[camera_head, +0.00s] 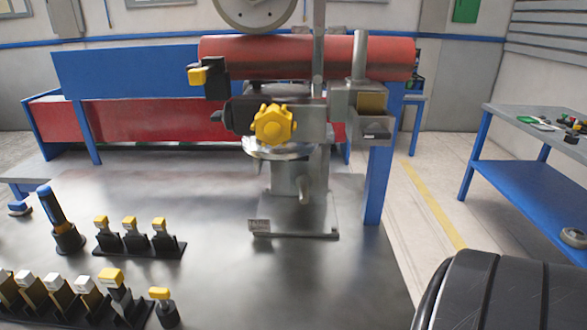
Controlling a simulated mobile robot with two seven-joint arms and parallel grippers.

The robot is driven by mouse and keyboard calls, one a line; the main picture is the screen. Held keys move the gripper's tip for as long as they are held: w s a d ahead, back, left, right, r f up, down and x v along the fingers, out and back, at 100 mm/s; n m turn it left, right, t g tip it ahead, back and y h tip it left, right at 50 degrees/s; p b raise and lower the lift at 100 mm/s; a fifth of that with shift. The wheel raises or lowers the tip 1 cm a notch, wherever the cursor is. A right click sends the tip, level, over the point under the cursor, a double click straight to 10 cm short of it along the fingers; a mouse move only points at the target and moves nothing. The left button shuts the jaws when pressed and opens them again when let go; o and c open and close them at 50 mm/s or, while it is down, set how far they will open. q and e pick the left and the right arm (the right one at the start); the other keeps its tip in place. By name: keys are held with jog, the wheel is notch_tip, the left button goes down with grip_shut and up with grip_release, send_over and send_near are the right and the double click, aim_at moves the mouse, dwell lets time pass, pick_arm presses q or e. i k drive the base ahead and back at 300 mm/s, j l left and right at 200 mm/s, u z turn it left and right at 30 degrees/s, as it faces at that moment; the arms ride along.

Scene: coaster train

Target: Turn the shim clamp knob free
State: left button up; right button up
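A yellow lobed knob (273,124), likely the shim clamp knob, faces me on the front of a grey and black clamp assembly (340,103). The assembly sits below a thick red horizontal tube (300,57). A round silvery disc (277,149) lies just under the knob, above a metal stand (290,190) on the bench. Nothing touches the knob. Neither of my grippers shows in the head view.
A grey metal bench (225,290) spreads below. Black holders with yellow-topped pieces (138,240) and a blue-handled tool (55,215) stand at left. A smaller yellow-tipped part (198,76) juts left of the tube. A blue side table (525,190) stands right.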

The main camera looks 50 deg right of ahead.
aim_at(373, 131)
jog(key=i+l+z, duration=0.1)
jog(key=z, duration=1.3)
